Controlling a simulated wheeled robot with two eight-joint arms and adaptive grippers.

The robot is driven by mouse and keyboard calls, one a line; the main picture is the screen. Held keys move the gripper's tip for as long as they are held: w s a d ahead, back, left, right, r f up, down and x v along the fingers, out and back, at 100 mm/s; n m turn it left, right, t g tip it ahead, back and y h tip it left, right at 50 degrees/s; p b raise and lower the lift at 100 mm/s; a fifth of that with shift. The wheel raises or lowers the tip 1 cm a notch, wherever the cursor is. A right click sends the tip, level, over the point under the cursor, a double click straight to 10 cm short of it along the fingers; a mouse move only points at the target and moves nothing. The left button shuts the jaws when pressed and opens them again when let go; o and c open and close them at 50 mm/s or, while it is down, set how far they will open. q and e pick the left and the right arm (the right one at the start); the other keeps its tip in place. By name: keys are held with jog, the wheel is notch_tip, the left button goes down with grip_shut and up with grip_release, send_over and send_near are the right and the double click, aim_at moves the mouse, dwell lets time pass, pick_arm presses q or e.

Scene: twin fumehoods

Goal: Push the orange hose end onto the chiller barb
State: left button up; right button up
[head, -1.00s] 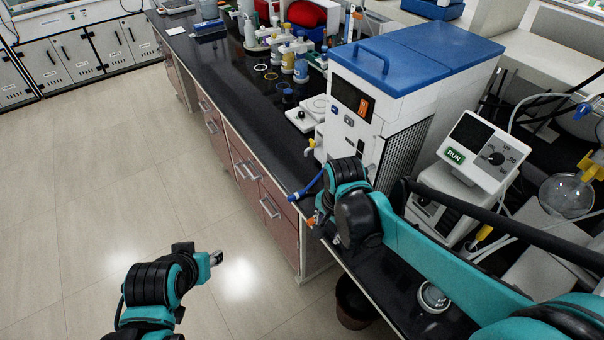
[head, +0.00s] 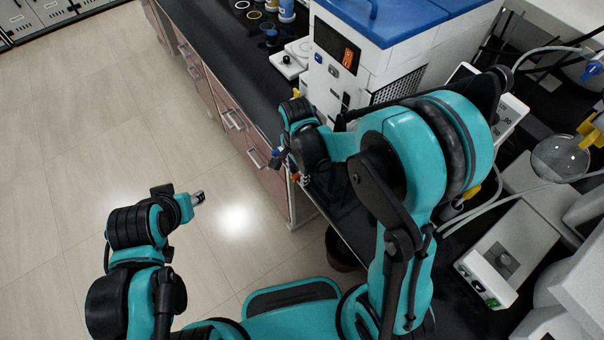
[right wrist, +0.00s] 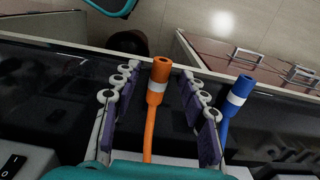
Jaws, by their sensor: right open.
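The orange hose end (right wrist: 159,72) has a white band and points up in the right wrist view. It stands between the spread fingers of my right gripper (right wrist: 161,80), apparently not gripped. In the head view the orange end (head: 295,176) is small, at the bench's front edge by my right gripper (head: 288,163). The chiller (head: 352,75) is a white box with a blue top, behind my right arm. A yellow fitting (head: 296,93) shows at its front; I cannot make out the barb. My left gripper (head: 198,198) is over the floor, its fingers too small to judge.
A blue hose end (right wrist: 238,90) stands just right of my right gripper's fingers. The black bench (head: 215,45) carries a white plate device (head: 287,65) and bottles beside the chiller. A glass flask (head: 560,158) is at the right. The floor at left is clear.

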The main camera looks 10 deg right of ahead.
grip_shut()
jog(key=shift+r, duration=0.1)
